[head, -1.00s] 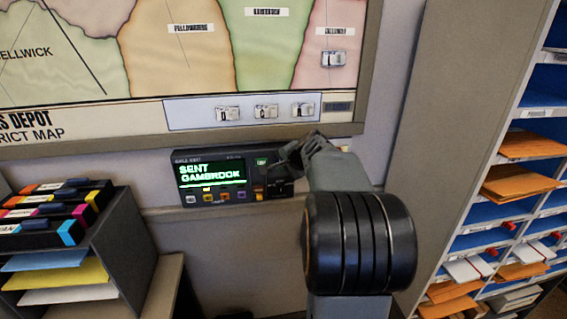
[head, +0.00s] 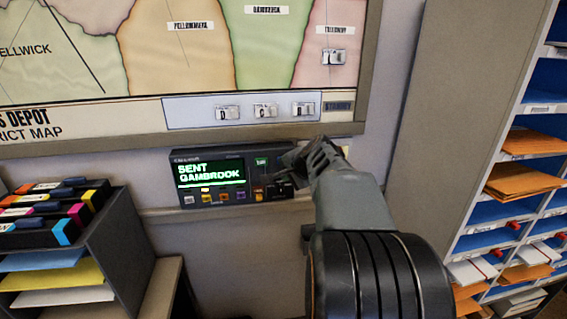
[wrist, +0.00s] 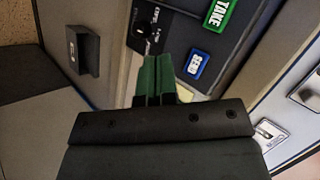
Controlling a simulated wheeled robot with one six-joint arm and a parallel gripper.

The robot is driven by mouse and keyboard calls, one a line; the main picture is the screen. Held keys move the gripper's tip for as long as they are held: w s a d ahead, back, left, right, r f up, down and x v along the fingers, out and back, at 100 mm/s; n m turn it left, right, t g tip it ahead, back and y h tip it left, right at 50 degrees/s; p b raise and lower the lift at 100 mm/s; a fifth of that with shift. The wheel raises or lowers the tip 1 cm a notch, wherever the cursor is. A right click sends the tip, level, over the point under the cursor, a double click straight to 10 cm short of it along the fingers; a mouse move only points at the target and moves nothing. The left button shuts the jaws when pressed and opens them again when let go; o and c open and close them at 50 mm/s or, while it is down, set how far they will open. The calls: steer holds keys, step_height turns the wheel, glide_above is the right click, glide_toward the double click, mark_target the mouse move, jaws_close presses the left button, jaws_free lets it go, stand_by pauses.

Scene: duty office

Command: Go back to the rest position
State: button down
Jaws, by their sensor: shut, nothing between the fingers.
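My gripper (head: 290,160) is shut and empty. In the head view it is in front of the right end of a dark console (head: 212,178) on the wall, and hides part of that end. The console's screen reads "SENT GAMBROOK" in green, with a row of small coloured buttons below. In the wrist view the closed fingers (wrist: 158,78) point at the console face, where a green "TAKE" button (wrist: 219,14), a blue button (wrist: 197,64) and a black knob (wrist: 146,38) show. I cannot tell the exact gap between fingertips and console.
A district map (head: 190,50) hangs above the console. At left stands a dark sorter (head: 110,235) with coloured boxes and paper trays. At right a tall pigeonhole cabinet (head: 500,190) holds orange envelopes. Bare wall (head: 225,245) shows below the console.

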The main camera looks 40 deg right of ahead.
stand_by(0.8)
steer(key=s+a+f+n+g, duration=0.4)
steer(key=s+a+f+n, duration=0.2)
steer(key=s+a+f, duration=0.15)
steer(key=s+a+f+n+g, duration=0.1)
steer(key=s+a+f+n, duration=0.1)
steer(key=s+a+n, duration=0.2)
steer(key=s+a+f+n+g, duration=0.1)
steer(key=s+a+n, duration=0.3)
steer(key=a, duration=0.6)
steer(key=shift+s+a+f+n+y, duration=0.35)
steer(key=shift+f+n, duration=0.55)
steer(key=shift+n, duration=0.3)
